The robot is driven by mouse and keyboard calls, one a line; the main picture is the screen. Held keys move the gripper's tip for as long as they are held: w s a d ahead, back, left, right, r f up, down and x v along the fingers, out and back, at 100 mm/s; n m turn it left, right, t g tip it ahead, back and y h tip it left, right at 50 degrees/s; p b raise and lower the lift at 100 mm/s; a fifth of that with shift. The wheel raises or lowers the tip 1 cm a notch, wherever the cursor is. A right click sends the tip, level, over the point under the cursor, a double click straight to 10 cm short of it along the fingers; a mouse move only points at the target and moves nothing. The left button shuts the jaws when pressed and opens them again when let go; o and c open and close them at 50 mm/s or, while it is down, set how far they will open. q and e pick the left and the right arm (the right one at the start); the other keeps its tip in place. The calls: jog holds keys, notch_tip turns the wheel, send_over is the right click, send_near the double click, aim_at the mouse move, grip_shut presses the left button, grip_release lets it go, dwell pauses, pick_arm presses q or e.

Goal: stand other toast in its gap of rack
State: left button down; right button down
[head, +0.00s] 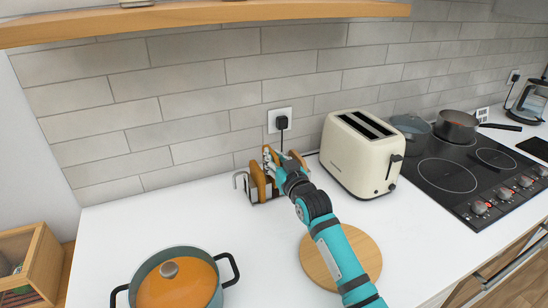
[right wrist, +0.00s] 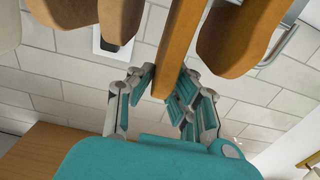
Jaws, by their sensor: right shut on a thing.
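The toast rack (head: 240,181) stands on the white counter against the tiled wall, left of the toaster. A brown slice of toast (head: 258,180) stands upright at its left side; it also shows at the right of the right wrist view (right wrist: 237,35). My right gripper (head: 270,158) is at the rack from above. In the right wrist view its fingers (right wrist: 165,88) are shut on a toast slice (right wrist: 182,45), seen edge-on between the brown pieces. The held slice's lower edge and the gap are hidden. My left gripper is not in view.
The cream toaster (head: 362,152) stands close to the right of the rack. A round wooden board (head: 313,262) lies in front, under my right arm. A pot with an orange lid (head: 180,285) stands front left. A plug (head: 281,122) is in the wall socket behind.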

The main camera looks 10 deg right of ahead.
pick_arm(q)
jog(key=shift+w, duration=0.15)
pick_arm(e)
jog(key=c, duration=1.2)
grip_release()
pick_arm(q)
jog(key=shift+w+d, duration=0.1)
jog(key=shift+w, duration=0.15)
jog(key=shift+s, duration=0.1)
pick_arm(e)
jog(key=shift+s, duration=0.1)
jog(key=s, duration=0.4)
jog(key=s+d, duration=0.1)
jog(key=s, duration=0.2)
jog(key=s+d, duration=0.1)
jog(key=s, duration=0.3)
jog(key=shift+s+d, duration=0.2)
jog(key=shift+s, duration=0.1)
